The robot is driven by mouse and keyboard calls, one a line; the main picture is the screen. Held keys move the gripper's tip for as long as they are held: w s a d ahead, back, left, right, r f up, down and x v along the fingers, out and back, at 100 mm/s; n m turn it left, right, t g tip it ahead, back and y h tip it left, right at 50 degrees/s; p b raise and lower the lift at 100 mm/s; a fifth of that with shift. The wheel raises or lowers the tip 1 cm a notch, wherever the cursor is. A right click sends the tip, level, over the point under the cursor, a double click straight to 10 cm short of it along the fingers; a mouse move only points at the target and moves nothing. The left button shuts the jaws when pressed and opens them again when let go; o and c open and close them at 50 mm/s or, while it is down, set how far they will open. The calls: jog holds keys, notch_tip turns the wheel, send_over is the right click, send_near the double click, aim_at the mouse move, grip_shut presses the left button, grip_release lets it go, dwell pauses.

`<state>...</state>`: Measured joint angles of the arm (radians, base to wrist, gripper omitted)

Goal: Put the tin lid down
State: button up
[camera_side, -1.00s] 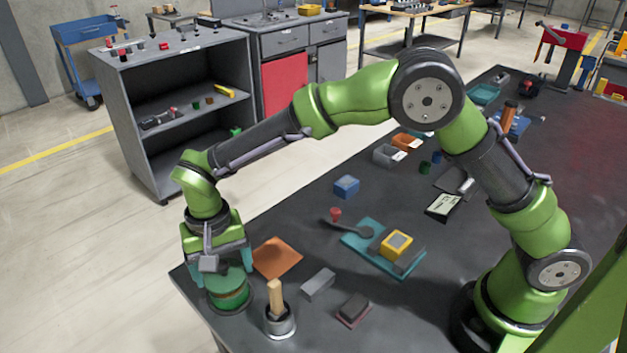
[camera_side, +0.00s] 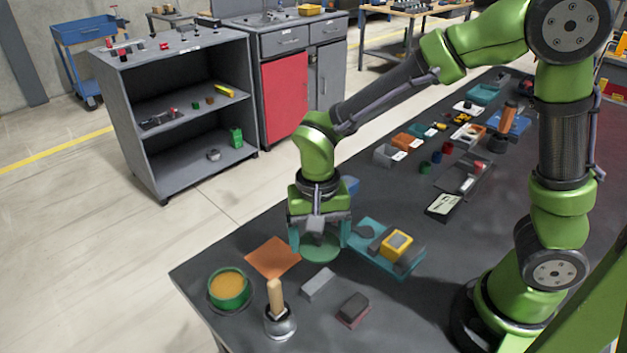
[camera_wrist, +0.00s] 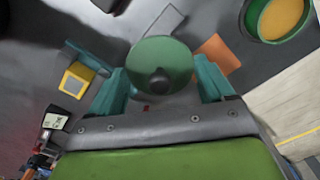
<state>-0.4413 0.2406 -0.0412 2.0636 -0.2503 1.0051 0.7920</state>
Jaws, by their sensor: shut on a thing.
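The round green tin lid (camera_side: 319,249) has a dark knob in its middle, seen in the wrist view (camera_wrist: 160,52). My gripper (camera_side: 321,238) is shut on the lid, with its teal fingers at either side of it. The lid looks level and low over the dark table; I cannot tell whether it touches. The green tin (camera_side: 230,300) stands open at the table's left corner, with yellow-orange contents showing. It also shows at the upper right of the wrist view (camera_wrist: 250,22), apart from the lid.
An orange sheet (camera_side: 268,258) lies left of the lid, and a teal tray (camera_side: 360,259) with a yellow block (camera_side: 397,242) lies to the right. A grey block (camera_side: 318,285), a wooden-handled tool (camera_side: 276,296) and a dark block (camera_side: 353,306) are in front.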

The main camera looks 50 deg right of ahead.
jog(key=shift+m, duration=0.6)
jog(key=s+d+f, duration=0.2)
jog(key=s, duration=0.1)
jog(key=s+d+f, duration=0.1)
jog(key=shift+s+f, duration=0.2)
jog(key=shift+s, duration=0.2)
jog(key=shift+f, duration=0.25)
send_over(274, 258)
jog(key=shift+w+f, duration=0.1)
jog(key=shift+f, duration=2.35)
jog(key=shift+f, duration=0.15)
jog(key=o, duration=0.9)
